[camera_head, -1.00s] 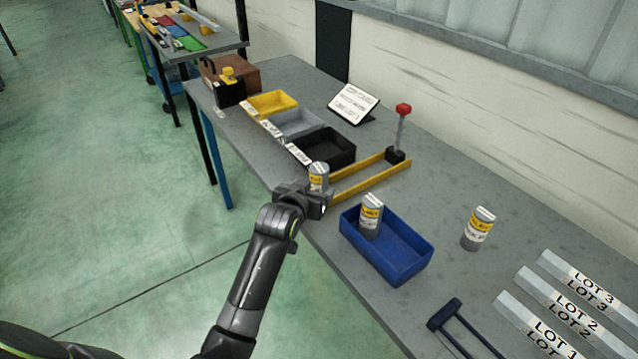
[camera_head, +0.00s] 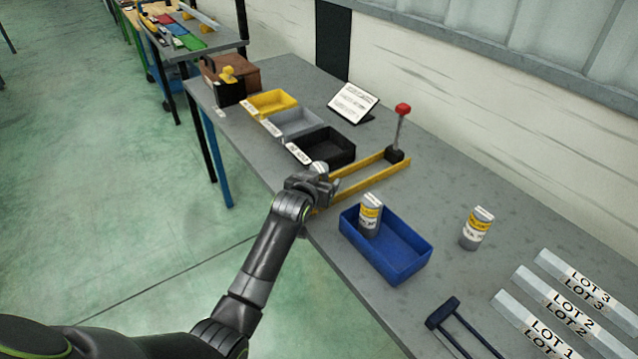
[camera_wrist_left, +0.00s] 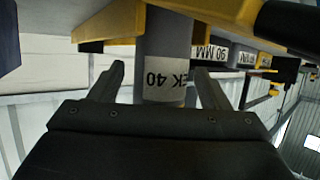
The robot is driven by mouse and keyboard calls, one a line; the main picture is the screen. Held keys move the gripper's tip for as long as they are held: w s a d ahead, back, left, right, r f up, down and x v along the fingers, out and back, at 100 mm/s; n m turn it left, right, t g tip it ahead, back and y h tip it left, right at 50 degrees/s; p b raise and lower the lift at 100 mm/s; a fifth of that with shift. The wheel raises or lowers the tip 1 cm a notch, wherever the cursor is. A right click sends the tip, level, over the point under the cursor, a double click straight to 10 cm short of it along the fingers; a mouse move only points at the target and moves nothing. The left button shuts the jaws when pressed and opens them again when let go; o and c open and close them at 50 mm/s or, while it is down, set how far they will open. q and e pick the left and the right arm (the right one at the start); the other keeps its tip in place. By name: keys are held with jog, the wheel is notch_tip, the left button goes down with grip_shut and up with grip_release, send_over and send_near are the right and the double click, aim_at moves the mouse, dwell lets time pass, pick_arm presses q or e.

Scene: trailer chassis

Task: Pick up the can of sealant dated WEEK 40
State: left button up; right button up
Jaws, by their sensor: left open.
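A grey can with a white label reading "EK 40" upside down (camera_wrist_left: 162,75) stands between the two fingers of my left gripper in the left wrist view. The gripper is open, with a gap between the fingers and the can. A second can (camera_head: 370,216) stands in the blue bin (camera_head: 410,268). A third can (camera_head: 477,228) stands on the table. Their dates are too small to read.
A yellow frame (camera_head: 372,185) with a red-knobbed lever (camera_head: 402,110) lies around the gripper's spot. Black (camera_head: 328,150), grey (camera_head: 293,124) and yellow (camera_head: 270,103) bins stand behind. LOT strips (camera_head: 575,285) and a dark blue handle (camera_head: 445,313) lie at the right.

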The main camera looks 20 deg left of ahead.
pick_arm(q)
jog(key=c, duration=1.2)
jog(key=shift+r, duration=0.1)
